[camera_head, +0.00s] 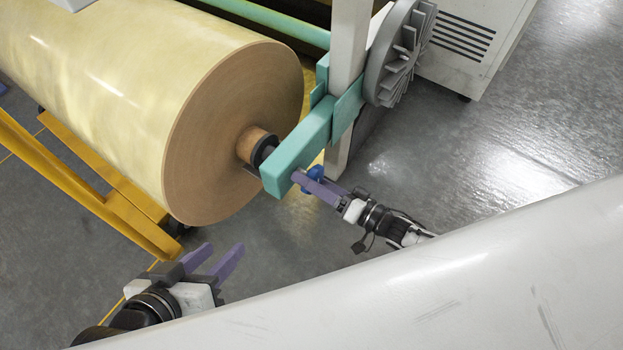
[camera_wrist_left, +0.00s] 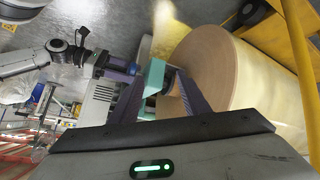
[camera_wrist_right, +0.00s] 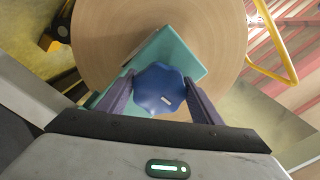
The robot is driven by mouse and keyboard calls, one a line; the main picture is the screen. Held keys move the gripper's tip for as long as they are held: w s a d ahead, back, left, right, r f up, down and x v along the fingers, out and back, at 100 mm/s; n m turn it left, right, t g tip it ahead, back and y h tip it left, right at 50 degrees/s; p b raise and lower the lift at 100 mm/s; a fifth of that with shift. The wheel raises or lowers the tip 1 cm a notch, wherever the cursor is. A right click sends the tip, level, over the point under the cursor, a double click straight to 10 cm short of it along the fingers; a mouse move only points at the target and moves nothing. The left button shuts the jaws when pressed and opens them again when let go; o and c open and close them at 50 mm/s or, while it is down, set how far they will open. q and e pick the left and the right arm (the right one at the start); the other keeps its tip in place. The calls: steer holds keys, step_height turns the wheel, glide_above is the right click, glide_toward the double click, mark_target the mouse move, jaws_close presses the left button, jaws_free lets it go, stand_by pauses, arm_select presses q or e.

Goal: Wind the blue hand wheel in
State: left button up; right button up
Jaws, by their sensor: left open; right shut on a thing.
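The blue hand wheel (camera_head: 314,178) sits at the end of the teal arm of the machine, partly hidden by my right gripper (camera_head: 308,185). In the right wrist view the hand wheel (camera_wrist_right: 160,89) is a blue lobed knob between the two purple fingers of my right gripper (camera_wrist_right: 160,100), which is shut on it. My left gripper (camera_head: 226,254) is open and empty, low at the left, in front of the roll and apart from the wheel. Its two purple fingers also show in the left wrist view (camera_wrist_left: 158,97).
A large tan roll (camera_head: 235,135) stands behind the teal arm (camera_head: 300,150), its core end at the arm. A yellow frame (camera_head: 85,175) is at the left. A grey finned disc (camera_head: 400,55) and white cabinet (camera_head: 465,45) stand at the back right. Grey floor is clear at right.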

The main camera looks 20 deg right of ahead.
steer(key=shift+s+d, duration=0.1)
steer(key=o, duration=1)
steer(key=shift+o, duration=0.2)
steer(key=shift+s+d, duration=0.15)
steer(key=shift+s, duration=0.05)
arm_select(q)
steer(key=shift+s+a+f+g+y+p, duration=0.4)
steer(key=shift+a+f+p, duration=0.35)
steer(key=shift+p, duration=0.3)
arm_select(e)
steer(key=v, duration=0.9)
steer(key=shift+s+d, duration=0.25)
steer(key=shift+s, duration=0.05)
arm_select(q)
steer(key=shift+w, duration=0.15)
